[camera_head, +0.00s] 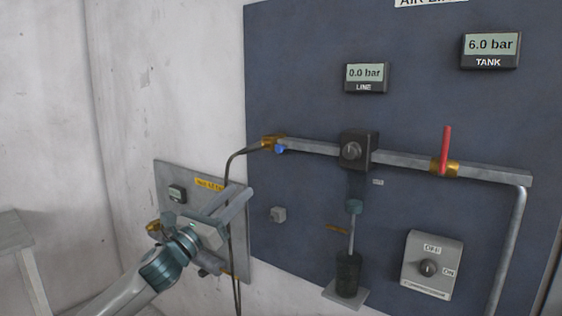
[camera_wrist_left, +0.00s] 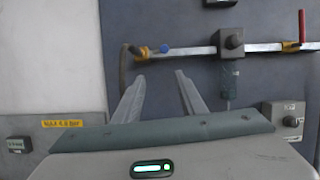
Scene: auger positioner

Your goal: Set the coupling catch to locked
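A brass coupling (camera_head: 270,142) sits at the left end of the grey pipe, where a dark hose joins it. A small blue part (camera_head: 280,149), which looks like the catch, sits at its lower right. I cannot tell the catch's setting. My left gripper (camera_head: 240,197) is below and left of the coupling, apart from it. Its fingers (camera_wrist_left: 159,76) are spread with nothing between them. My right gripper is not in view.
The dark panel carries a LINE display (camera_head: 366,77) at 0.0 bar, a TANK display (camera_head: 490,49) at 6.0 bar, a red lever (camera_head: 446,148) standing upright, and a switch box (camera_head: 432,266). The hose (camera_head: 229,175) hangs near my left gripper. A grey plate (camera_head: 172,180) is behind it.

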